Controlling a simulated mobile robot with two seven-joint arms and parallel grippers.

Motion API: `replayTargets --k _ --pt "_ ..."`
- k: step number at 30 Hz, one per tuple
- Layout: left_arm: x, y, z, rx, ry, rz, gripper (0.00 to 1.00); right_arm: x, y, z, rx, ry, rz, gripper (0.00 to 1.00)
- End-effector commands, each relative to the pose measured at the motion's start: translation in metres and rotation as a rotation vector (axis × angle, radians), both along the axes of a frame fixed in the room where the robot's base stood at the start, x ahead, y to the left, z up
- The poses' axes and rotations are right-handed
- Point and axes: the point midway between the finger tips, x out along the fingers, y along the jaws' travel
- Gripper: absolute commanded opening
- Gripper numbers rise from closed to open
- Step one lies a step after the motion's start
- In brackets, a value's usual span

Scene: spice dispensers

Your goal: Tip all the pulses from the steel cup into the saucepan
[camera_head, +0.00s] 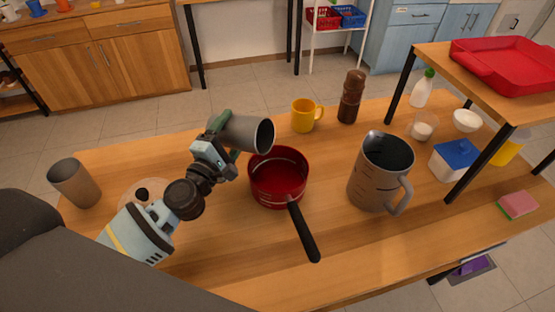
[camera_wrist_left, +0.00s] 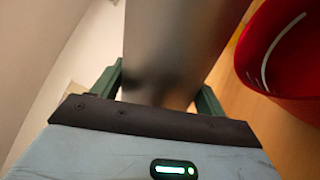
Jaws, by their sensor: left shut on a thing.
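The steel cup (camera_head: 247,131) is held by my left gripper (camera_head: 224,140), whose green fingers close around its sides. The cup lies tipped nearly on its side, its mouth facing right, above the back-left rim of the saucepan. Its grey wall also fills the middle of the left wrist view (camera_wrist_left: 172,45). The red saucepan (camera_head: 273,190) stands on the table with its black handle toward the front right. I cannot make out pulses in the cup or in the pan. My right gripper is not in view.
A large grey jug (camera_head: 375,180) stands right of the pan. A yellow mug (camera_head: 303,115) and a brown mill (camera_head: 350,97) are behind. Another grey cup (camera_head: 75,183) stands at the far left. A raised shelf with a red tray (camera_head: 507,65) is at right.

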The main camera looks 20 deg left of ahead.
Motion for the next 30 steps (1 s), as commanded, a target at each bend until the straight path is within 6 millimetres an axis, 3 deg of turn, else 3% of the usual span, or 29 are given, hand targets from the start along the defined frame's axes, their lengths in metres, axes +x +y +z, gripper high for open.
replayTargets --k 30 --pt "-0.001 -0.010 0.017 0.137 -0.022 0.000 0.43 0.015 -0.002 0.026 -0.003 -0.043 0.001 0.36"
